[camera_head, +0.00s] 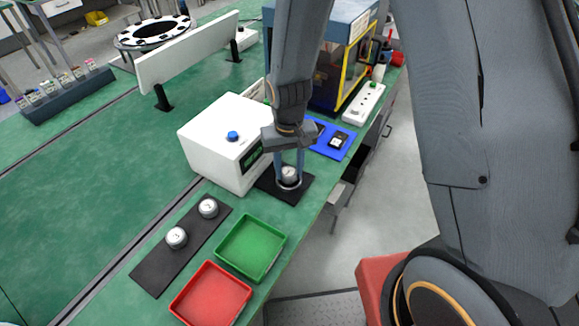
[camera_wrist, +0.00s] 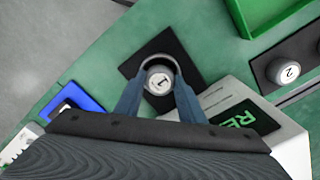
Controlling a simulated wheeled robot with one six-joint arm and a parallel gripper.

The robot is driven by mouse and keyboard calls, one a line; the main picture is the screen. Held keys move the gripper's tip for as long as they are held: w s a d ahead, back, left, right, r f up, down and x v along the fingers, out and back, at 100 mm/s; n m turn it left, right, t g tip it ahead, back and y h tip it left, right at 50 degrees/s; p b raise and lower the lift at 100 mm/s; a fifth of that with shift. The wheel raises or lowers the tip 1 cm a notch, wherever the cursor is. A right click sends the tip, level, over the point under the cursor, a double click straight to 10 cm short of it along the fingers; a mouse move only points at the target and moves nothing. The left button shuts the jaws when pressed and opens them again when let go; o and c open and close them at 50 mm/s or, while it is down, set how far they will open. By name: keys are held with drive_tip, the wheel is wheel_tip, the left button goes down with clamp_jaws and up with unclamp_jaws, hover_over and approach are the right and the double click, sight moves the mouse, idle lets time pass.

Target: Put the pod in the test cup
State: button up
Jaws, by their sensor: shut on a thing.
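A white round pod marked 1 (camera_head: 288,173) sits between the two blue-grey fingers of my gripper (camera_head: 289,179). My gripper is shut on it, and the wrist view shows the pod (camera_wrist: 159,80) from above between the fingertips (camera_wrist: 158,86). The test cup (camera_head: 291,187) is a ring on a black pad beside the white tester. In the wrist view the pod lies within the cup's rim (camera_wrist: 157,57). Whether the pod rests on the cup's floor is hidden.
The white tester (camera_head: 226,140) with a blue button stands left of the cup. Two more pods (camera_head: 208,207) (camera_head: 176,238) sit on a black strip. A green tray (camera_head: 250,247) and a red tray (camera_head: 211,294) lie in front. A blue mat (camera_head: 330,140) lies behind, near the bench edge.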

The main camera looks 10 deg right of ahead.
sight(289, 172)
drive_tip(key=shift+f, duration=0.1)
drive_tip(key=shift+f, duration=0.35)
drive_tip(key=shift+f+b, duration=0.2)
drive_tip(key=shift+b, duration=0.1)
drive_tip(key=o, duration=1.1)
drive_tip(key=shift+r, duration=0.1)
drive_tip(key=shift+r+p, duration=0.3)
drive_tip(key=shift+r, duration=0.5)
wheel_tip(289, 172, up, 11)
drive_tip(key=b, duration=0.3)
drive_tip(key=s+d+t, duration=0.1)
drive_tip(key=s+d, duration=0.2)
drive_tip(key=d, duration=0.3)
drive_tip(key=s+d+r+m, duration=0.1)
drive_tip(key=s+d, duration=0.3)
drive_tip(key=d, duration=0.2)
drive_tip(key=shift+s+d+t, duration=0.3)
drive_tip(key=shift+d+t, duration=0.1)
